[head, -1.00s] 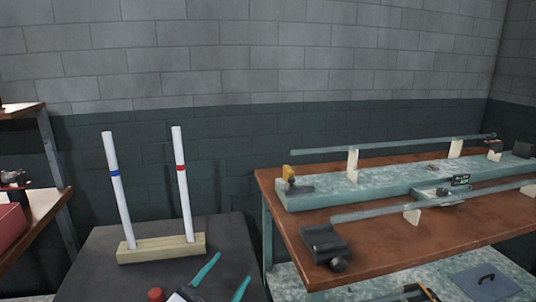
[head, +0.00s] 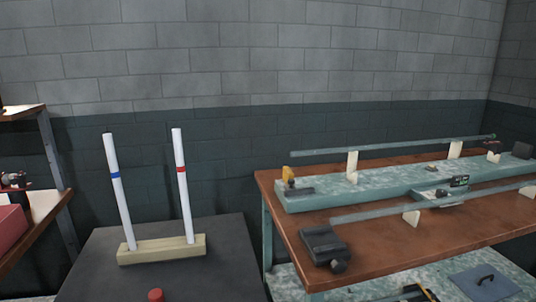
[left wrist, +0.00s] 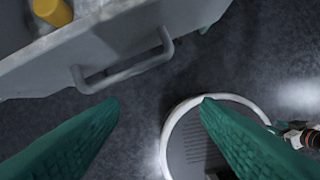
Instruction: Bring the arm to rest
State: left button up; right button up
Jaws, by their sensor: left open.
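My left gripper (left wrist: 160,102) shows in the left wrist view as two teal fingers spread wide apart, with nothing between them. It is over dark floor, below a grey panel with a bar handle (left wrist: 125,67). Neither gripper shows in the head view. My right gripper is in no view.
In the head view, two white tubes, one blue-banded (head: 117,180) and one red-banded (head: 182,180), stand in a wooden block (head: 161,249) on a dark table (head: 215,277). A red cap (head: 155,295) is near. A brown bench (head: 440,232) with long tubes stands right; shelves (head: 50,165) left.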

pick_arm(q)
notch_tip(320, 180, down, 21)
jog(key=s+g+p, duration=0.1)
jog(key=s+p, duration=0.2)
jog(key=p, duration=0.1)
jog(key=s+a+f+p, duration=0.1)
jog(key=s+f, duration=0.4)
jog(key=s, duration=0.2)
jog(key=s+a+f+g+p, duration=0.1)
jog(key=s+a+f, duration=0.1)
jog(key=s+f, duration=0.4)
jog(key=shift+s+p, duration=0.3)
jog(key=shift+s, duration=0.9)
jog(key=shift+o, duration=0.3)
